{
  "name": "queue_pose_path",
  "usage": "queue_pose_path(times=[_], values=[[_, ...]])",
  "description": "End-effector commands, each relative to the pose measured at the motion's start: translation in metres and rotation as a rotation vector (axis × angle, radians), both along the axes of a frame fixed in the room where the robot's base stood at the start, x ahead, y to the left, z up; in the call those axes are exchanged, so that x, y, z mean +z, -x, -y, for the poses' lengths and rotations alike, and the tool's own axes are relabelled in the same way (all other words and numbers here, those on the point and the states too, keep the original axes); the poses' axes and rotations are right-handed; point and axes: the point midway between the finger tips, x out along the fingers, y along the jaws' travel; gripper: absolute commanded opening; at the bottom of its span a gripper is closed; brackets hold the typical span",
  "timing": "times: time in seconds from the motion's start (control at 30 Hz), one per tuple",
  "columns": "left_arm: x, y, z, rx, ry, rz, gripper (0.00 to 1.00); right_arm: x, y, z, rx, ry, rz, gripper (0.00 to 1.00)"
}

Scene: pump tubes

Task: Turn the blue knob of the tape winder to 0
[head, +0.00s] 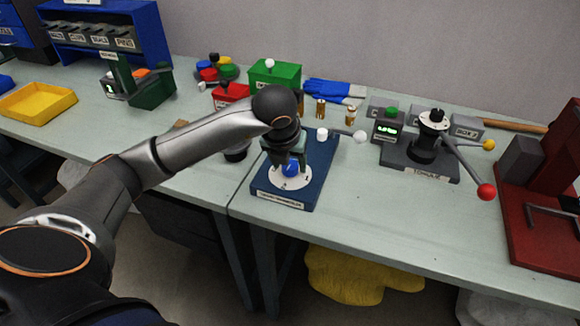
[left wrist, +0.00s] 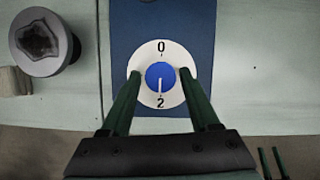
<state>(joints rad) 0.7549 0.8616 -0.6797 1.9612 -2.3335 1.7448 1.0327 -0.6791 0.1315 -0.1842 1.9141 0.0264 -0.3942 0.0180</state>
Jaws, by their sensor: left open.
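The tape winder is a blue base (head: 268,190) at the front edge of the table, with a white round dial (head: 303,181) marked 0 and 2. Its blue knob (head: 290,170) sits in the dial's middle. In the left wrist view the blue knob (left wrist: 160,76) has a white pointer line that points down at the 2, away from the 0 at the top of the dial (left wrist: 161,48). My left gripper (left wrist: 160,74) is open, its dark green fingers on either side of the knob with gaps visible. My right gripper is not seen in the head view.
A dark round-topped object (left wrist: 40,42) stands left of the winder. A grey torque device (head: 420,160) with a red-ended lever (head: 486,191) stands to the right. Green (head: 274,75) and red boxes (head: 231,95) stand behind.

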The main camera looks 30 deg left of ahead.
Motion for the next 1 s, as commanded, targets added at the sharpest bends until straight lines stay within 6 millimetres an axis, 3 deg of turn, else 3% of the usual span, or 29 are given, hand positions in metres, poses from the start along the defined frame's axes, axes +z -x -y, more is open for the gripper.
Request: queue_pose_path(times=[0.3,1.0], values=[[-0.002,0.0,-0.003,-0.262,0.0,0.003,0.62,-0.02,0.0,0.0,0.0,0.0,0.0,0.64],[0.0,-0.001,-0.005,-0.707,0.002,0.001,0.62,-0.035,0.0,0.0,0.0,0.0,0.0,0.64]])
